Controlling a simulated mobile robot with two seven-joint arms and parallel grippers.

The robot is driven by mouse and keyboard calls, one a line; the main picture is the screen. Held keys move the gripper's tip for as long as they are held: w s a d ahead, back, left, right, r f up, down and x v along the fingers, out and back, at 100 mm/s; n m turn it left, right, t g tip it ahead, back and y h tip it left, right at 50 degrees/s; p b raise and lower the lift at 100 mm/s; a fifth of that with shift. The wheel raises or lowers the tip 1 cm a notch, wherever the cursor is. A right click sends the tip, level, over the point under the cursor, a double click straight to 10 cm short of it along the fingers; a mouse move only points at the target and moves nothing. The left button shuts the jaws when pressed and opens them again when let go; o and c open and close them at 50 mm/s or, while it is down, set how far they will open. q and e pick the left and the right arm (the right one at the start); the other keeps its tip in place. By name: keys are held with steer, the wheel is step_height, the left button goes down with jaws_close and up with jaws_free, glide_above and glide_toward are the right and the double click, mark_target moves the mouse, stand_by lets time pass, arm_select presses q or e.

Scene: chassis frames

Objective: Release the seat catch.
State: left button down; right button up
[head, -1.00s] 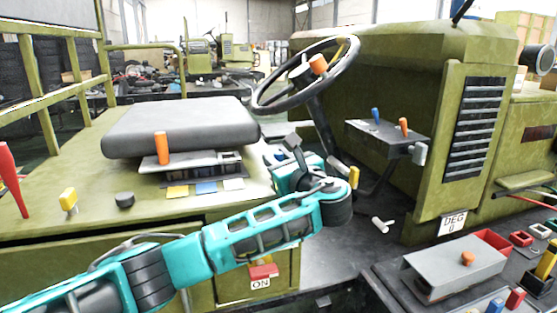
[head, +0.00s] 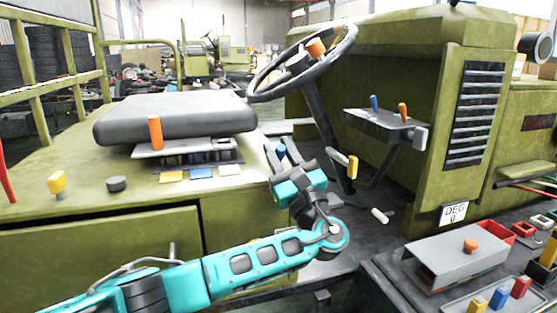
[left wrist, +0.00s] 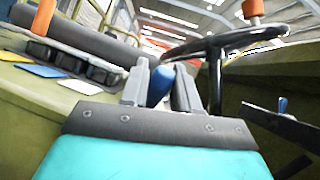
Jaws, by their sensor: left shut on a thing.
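The seat (head: 175,120) is a dark grey cushion on the green body. An orange lever (head: 154,132) stands upright at its front edge; no label shows whether it is the catch. In the left wrist view an orange handle (left wrist: 43,16) shows at the top left. My left gripper (head: 282,154) is to the right of the seat, apart from the orange lever. Its fingers are shut on a small blue piece (left wrist: 160,84), mostly hidden between them. My right gripper is not in view.
A slotted rack (head: 195,155) with yellow, blue and white tags lies under the seat front. The steering wheel (head: 262,75) rises behind my left gripper. A lever panel (head: 385,122) is to the right. A yellow knob (head: 56,183) and a black knob (head: 117,184) stand at left.

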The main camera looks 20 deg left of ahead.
arm_select(q)
steer(key=shift+s+d+f+b, duration=0.15)
steer(key=shift+f+b, duration=0.05)
steer(key=shift+b, duration=0.15)
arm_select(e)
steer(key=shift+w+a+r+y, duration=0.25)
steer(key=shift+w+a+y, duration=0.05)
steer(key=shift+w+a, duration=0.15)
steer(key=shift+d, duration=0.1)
arm_select(q)
steer(key=c, duration=1)
jaws_free()
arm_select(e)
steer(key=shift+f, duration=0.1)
arm_select(q)
steer(key=shift+o, duration=0.2)
steer(key=b+v, duration=0.1)
steer(key=v, duration=1.1)
steer(key=shift+f, duration=0.5)
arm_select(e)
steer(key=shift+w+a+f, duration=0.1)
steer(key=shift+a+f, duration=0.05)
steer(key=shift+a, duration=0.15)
arm_select(q)
steer(key=shift+s+d, duration=0.2)
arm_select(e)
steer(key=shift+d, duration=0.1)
